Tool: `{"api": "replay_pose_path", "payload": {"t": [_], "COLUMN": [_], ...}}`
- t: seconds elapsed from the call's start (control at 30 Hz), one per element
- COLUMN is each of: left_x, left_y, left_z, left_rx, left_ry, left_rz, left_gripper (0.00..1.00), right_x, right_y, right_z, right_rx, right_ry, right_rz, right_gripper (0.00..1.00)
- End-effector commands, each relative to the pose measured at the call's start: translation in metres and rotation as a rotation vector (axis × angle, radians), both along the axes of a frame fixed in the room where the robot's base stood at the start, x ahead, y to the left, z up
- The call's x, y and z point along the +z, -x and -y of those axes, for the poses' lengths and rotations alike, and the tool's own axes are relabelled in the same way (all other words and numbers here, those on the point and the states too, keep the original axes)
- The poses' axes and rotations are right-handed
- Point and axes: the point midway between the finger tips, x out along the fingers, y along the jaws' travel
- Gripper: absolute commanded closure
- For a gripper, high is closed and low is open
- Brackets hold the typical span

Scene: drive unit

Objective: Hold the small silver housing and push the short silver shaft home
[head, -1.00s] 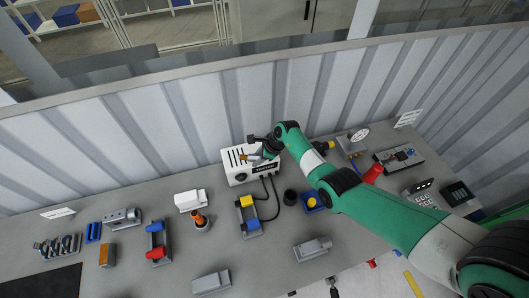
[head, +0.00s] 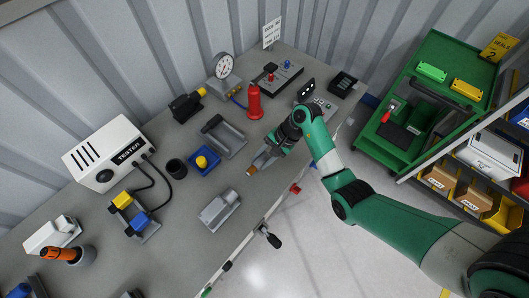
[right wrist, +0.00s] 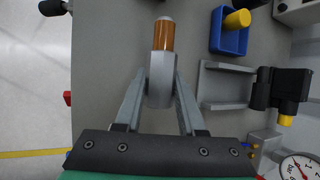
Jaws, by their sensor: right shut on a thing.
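My right gripper (head: 263,160) is shut on a grey block-like tool with a copper-coloured round tip (head: 251,171). In the right wrist view, both fingers grip the tool's grey body (right wrist: 161,80), and the tip points away from the palm. The gripper is over the right part of the bench, apart from the housing. A small silver housing (head: 220,210) lies near the bench's front edge, to the lower left of the gripper in the head view. I cannot tell a short silver shaft clearly on it. My left gripper is not in view.
A grey cradle (head: 223,136), a blue tray (head: 204,162) with a yellow button, a red bottle-shaped thing (head: 254,103) and a gauge (head: 223,68) stand behind the gripper. The white tester (head: 108,152) is at left. A green cart (head: 425,110) stands beyond the bench.

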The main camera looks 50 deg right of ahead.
Motion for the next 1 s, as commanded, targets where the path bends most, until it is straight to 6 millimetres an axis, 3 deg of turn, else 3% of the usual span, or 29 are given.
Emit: {"api": "replay_pose_path", "payload": {"t": [0.17,0.5,0.77,1.0], "left_x": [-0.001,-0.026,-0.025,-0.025], "left_y": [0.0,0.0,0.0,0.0], "left_z": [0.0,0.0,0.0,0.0], "left_rx": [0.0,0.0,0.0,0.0], "left_ry": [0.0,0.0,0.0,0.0], "left_rz": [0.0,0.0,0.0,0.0], "left_gripper": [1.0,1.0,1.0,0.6], "right_x": [-0.001,-0.026,-0.026,-0.026], "right_y": [0.0,0.001,0.0,0.0], "right_z": [-0.001,-0.001,0.0,0.0], "right_rx": [0.007,0.004,0.003,0.003], "right_ry": [0.0,0.0,0.0,0.0], "right_rz": [0.002,0.002,0.001,0.001], "right_gripper": [1.0,1.0,1.0,1.0]}}
